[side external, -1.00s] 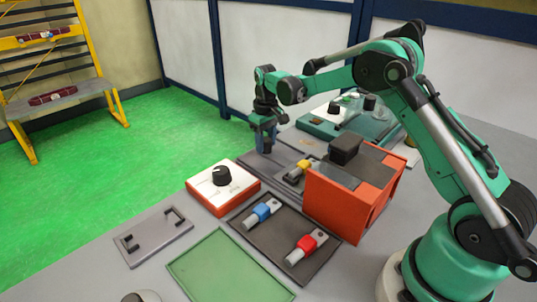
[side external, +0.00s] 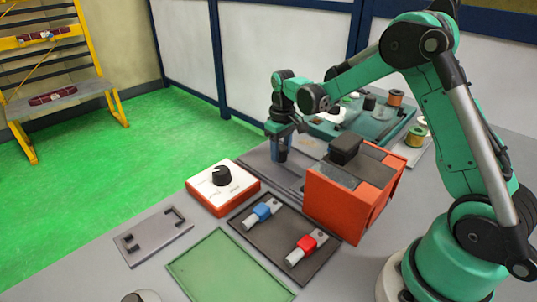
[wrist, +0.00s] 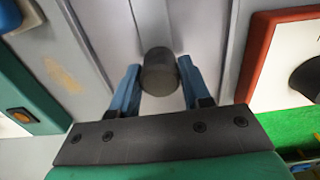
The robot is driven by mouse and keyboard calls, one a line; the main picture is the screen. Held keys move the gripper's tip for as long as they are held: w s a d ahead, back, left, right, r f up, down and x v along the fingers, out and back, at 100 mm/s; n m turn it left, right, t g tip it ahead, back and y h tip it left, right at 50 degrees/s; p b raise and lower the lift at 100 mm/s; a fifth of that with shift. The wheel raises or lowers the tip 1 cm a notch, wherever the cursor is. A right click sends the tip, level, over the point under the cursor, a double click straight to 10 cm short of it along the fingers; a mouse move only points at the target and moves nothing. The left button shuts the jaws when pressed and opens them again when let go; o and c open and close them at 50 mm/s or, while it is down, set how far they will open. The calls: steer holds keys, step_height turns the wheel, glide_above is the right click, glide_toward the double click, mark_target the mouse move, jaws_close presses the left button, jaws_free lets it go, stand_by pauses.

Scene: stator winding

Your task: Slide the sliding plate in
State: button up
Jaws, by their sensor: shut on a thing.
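My gripper (side external: 283,155) points down at the sliding plate (side external: 262,172), a flat grey plate behind the orange box. In the wrist view, my two blue fingers (wrist: 160,88) are shut on a dark grey round knob (wrist: 159,70). The knob stands on a light grey surface of the plate (wrist: 197,35), between long straight edges. In the side view the knob is hidden by my fingers. How far the plate reaches under the box's side cannot be told.
The orange box (side external: 340,205) with a dark block on top stands close to the right of my gripper. A white dial box with a black knob (side external: 222,176) is in front left. A dark tray (side external: 270,250) holds a blue and a red connector. A teal panel lies behind.

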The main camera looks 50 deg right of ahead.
mark_target(292, 166)
steer(key=shift+s, duration=1.9)
steer(key=o, duration=0.9)
steer(key=shift+r, duration=3)
steer(key=s+a+r+t, duration=0.5)
steer(key=s+a+t, duration=0.2)
steer(key=a, duration=0.3)
steer(key=shift+s, duration=0.85)
